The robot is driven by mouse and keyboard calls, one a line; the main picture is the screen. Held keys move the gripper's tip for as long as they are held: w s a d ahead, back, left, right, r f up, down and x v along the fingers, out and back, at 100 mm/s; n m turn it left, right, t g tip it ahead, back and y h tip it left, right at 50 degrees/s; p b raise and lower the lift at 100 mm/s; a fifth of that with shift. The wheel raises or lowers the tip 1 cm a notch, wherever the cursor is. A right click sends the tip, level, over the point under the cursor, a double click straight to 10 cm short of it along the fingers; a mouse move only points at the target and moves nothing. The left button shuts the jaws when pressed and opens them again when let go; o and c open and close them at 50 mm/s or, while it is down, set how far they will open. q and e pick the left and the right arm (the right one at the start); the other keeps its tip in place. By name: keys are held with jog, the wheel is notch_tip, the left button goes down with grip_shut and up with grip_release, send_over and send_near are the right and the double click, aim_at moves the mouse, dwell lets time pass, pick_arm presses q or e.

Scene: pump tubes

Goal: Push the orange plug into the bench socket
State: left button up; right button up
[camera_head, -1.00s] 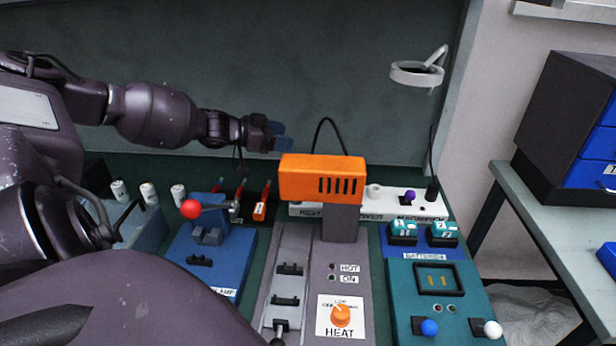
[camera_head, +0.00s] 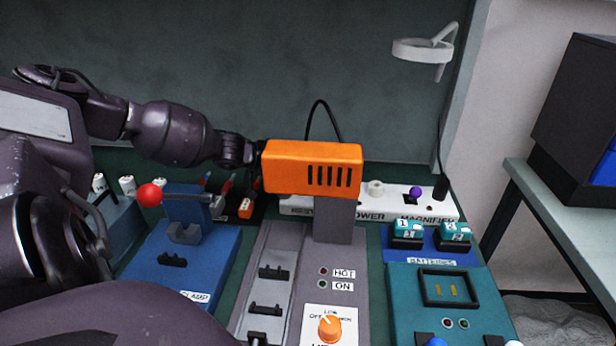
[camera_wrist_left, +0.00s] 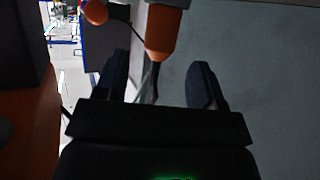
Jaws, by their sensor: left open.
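In the left wrist view, the orange plug (camera_wrist_left: 163,33) is ahead of my left gripper (camera_wrist_left: 158,62), roughly in line with the gap between its fingers, with a dark cable (camera_wrist_left: 155,82) running back from it. The fingers are open and apart from the plug. A pale strip edge shows at the plug's far end; I cannot tell how deep it sits. In the head view, the white bench socket strip (camera_head: 388,199) lies behind the orange heater (camera_head: 312,167), which hides the plug and my left fingers. My right gripper is not in view.
The heater stands on a grey post between my view and the strip's left part. A blue clamp station (camera_head: 180,258) with a red-knobbed lever (camera_head: 150,195) is at left. Battery blocks (camera_head: 407,233) and a teal tester (camera_head: 425,310) are at right. A magnifier (camera_head: 424,50) hangs above.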

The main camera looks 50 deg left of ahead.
pick_arm(q)
jog(key=b+x, duration=0.2)
jog(key=x, duration=0.3)
jog(key=shift+s+f, duration=0.1)
jog(key=shift+w+d, duration=0.15)
jog(key=shift+w, duration=0.1)
jog(key=shift+c, duration=0.3)
jog(key=c, duration=1)
jog(key=shift+o, duration=0.2)
jog(key=shift+r, duration=0.25)
